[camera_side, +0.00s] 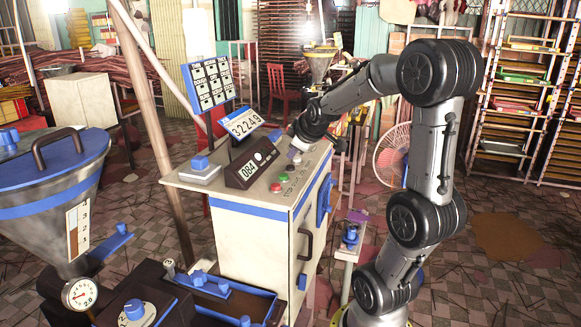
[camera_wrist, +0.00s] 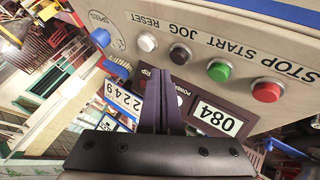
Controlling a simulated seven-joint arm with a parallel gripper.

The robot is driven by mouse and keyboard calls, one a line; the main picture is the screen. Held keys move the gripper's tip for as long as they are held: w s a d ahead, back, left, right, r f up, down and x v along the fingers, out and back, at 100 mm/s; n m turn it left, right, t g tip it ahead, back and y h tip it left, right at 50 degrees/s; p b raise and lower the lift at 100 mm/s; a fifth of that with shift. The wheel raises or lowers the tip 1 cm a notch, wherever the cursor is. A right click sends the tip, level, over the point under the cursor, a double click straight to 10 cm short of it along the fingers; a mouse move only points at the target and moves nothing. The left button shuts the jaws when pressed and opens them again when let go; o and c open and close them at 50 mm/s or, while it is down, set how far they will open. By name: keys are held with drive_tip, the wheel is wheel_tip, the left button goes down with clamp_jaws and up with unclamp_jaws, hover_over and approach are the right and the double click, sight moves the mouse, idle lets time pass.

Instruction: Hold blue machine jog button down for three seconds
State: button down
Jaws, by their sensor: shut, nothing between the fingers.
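The blue-trimmed cream machine (camera_side: 250,240) stands at the centre of the side view with a control panel on top. In the wrist view the panel lettering is upside down, and the dark jog button (camera_wrist: 180,53) sits by the word JOG, between the white reset button (camera_wrist: 147,41) and the green start button (camera_wrist: 219,70). My gripper (camera_wrist: 159,76) is shut and empty, its tips appearing just below the jog and reset buttons in the picture. In the side view my gripper (camera_side: 294,155) is low over the panel. I cannot tell whether it touches anything.
The red stop button (camera_wrist: 266,90) and blue speed knob (camera_wrist: 101,37) flank the row. A dark display box reading 084 (camera_side: 250,168) and a tilted counter (camera_side: 241,123) stand beside the panel. A steel hopper (camera_side: 50,190) stands at the left.

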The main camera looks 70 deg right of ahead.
sight(293, 168)
drive_tip(key=shift+r, duration=2.2)
drive_tip(key=w+a+r+n+t+y, duration=0.1)
drive_tip(key=a+n+y, duration=0.1)
drive_tip(key=a, duration=0.8)
drive_tip(key=w+a+r+n+t+y, duration=0.1)
drive_tip(key=a+r+n+t+y, duration=0.1)
drive_tip(key=a, duration=0.8)
drive_tip(key=s+a+f+m+g+y, duration=0.2)
drive_tip(key=s+a+f+m+g, duration=0.1)
drive_tip(key=s+a+f, duration=0.6)
drive_tip(key=s, duration=0.3)
drive_tip(key=shift+s+a+f+g+y, duration=0.3)
drive_tip(key=shift+a+y, duration=0.1)
